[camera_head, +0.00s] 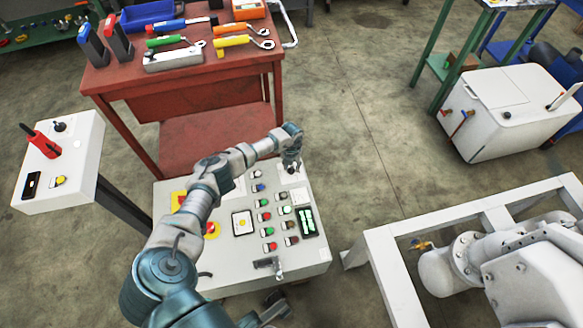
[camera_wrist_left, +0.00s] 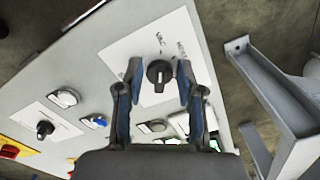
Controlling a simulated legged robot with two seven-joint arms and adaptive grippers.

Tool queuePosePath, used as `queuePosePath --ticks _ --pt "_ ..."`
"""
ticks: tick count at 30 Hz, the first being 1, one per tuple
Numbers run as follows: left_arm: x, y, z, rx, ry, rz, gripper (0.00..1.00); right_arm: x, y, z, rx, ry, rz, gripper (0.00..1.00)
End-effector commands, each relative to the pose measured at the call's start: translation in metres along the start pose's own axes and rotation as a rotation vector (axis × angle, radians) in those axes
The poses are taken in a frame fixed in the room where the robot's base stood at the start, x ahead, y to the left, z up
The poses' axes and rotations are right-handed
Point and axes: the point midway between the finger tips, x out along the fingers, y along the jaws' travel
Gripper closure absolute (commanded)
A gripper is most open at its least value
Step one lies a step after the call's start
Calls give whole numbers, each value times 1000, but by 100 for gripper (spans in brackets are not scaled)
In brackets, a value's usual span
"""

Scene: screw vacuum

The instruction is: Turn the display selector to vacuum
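The grey control panel (camera_head: 215,275) stands low in the middle of the head view. My left gripper (camera_head: 292,167) points down over a white selector plate (camera_head: 299,195) at the panel's far right corner. In the left wrist view, a black selector knob (camera_wrist_left: 158,74) sits on its white plate (camera_wrist_left: 124,50), with small lettering too blurred to read surely. My left gripper (camera_wrist_left: 160,68) is open, with one fingertip on each side of the knob and visible gaps. A second black selector (camera_wrist_left: 45,129) sits on another plate. My right gripper's fingers cannot be made out.
The panel carries coloured buttons, a green-lit display (camera_head: 307,221) and a metal latch (camera_head: 268,264). A red tool table (camera_head: 205,84) stands behind. A white control box (camera_head: 80,160) is at left. A white frame (camera_head: 385,265) with a pump is at right. Floor between is clear.

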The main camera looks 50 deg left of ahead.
Motion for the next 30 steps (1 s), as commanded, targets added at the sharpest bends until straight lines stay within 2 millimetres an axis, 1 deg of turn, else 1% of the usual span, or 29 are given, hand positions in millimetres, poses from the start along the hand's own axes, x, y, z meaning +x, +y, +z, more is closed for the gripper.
queuePosePath --ticks 9,13,17,24,27,30 --pt "2 0 -3 2 9 3 45 0 0 0 1 2 1 60" --pt "-6 -1 -3 2 9 3 45 -2 0 -3 2 4 2 60" --pt "-28 0 -2 3 7 3 45 -1 0 -3 2 4 1 60" --pt "-82 0 0 2 6 1 45 -1 0 -3 1 4 1 60" --pt "-99 0 0 2 7 2 45 -1 0 -3 1 4 1 60" --pt "-110 0 0 2 7 1 45 -1 0 -3 1 4 1 60"
